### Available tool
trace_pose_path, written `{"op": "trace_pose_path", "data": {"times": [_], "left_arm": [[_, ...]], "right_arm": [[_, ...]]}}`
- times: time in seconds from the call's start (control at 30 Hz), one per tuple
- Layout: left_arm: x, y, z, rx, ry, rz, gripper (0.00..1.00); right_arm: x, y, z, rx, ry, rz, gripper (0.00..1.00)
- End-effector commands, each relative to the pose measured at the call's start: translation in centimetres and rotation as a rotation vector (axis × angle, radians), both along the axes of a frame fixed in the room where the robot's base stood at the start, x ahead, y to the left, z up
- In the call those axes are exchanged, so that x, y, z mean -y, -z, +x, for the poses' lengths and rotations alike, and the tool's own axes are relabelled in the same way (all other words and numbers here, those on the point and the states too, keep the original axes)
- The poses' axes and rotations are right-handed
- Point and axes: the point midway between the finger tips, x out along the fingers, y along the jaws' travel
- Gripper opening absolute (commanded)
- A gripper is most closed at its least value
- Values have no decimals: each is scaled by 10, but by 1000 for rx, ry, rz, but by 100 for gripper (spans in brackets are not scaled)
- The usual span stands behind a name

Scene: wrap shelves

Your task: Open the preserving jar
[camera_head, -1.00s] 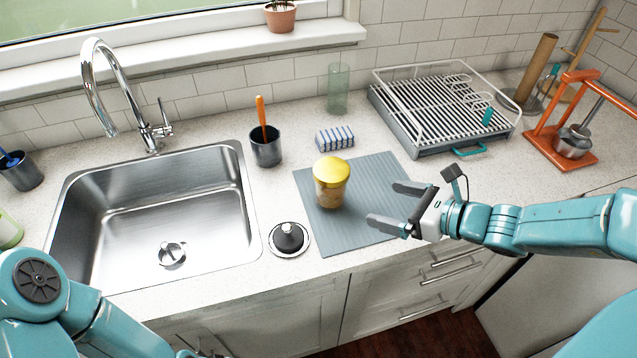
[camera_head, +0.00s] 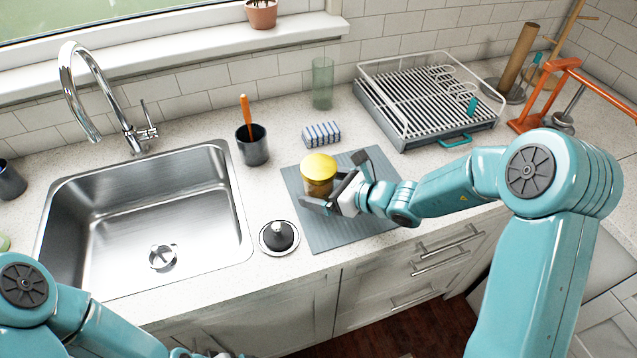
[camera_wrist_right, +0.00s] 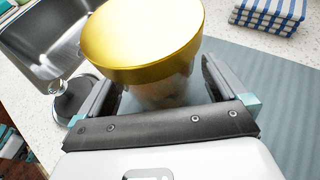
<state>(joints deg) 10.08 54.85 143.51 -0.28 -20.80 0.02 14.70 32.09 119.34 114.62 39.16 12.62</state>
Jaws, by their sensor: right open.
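The preserving jar (camera_head: 319,186) stands upright on the grey ribbed mat, with its yellow lid (camera_head: 319,166) on. In the right wrist view the gold-yellow lid (camera_wrist_right: 142,38) is large and the jar body (camera_wrist_right: 160,92) sits below it. My right gripper (camera_head: 330,194) is open, its fingers on either side of the jar body, below the lid. In the right wrist view the right gripper (camera_wrist_right: 158,92) shows a gap beside the jar at the right finger; contact at the left is unclear. My left gripper is mostly cut off at the bottom edge of the head view.
The grey mat (camera_head: 345,235) has free room around the jar. A black sink plug (camera_head: 279,237) lies left of it, beside the steel sink (camera_head: 150,225).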

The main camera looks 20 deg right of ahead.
Motion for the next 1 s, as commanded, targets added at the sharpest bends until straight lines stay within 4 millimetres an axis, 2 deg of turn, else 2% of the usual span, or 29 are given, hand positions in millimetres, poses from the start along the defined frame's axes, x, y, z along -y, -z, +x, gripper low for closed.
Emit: {"op": "trace_pose_path", "data": {"times": [0.1, 0.33, 0.5, 0.53, 0.57, 0.6, 0.87, 1.0], "left_arm": [[0, -2, 0, 0, 0, 0, 100], [0, -2, 0, 0, 0, 0, 100], [0, -2, 0, 0, 0, 0, 100], [0, -2, 0, 0, 0, 0, 100], [0, -2, 0, 0, 0, 0, 100], [0, -2, 0, 0, 0, 0, 100], [0, -2, 0, 0, 0, 0, 100], [0, -2, 0, 0, 0, 0, 100]], "right_arm": [[-7, 4, 8, 0, -1, 0, 100], [-7, 5, 9, 1, 0, 0, 100], [-7, 5, 9, 1, 1, -1, 45], [-7, 5, 9, 1, 1, -1, 39], [-7, 5, 9, 1, 1, -1, 39], [-7, 4, 9, 3, 0, -1, 33], [-7, 1, 9, 4, 0, -1, 33], [-7, -13, 10, 6, -1, -1, 33]]}}
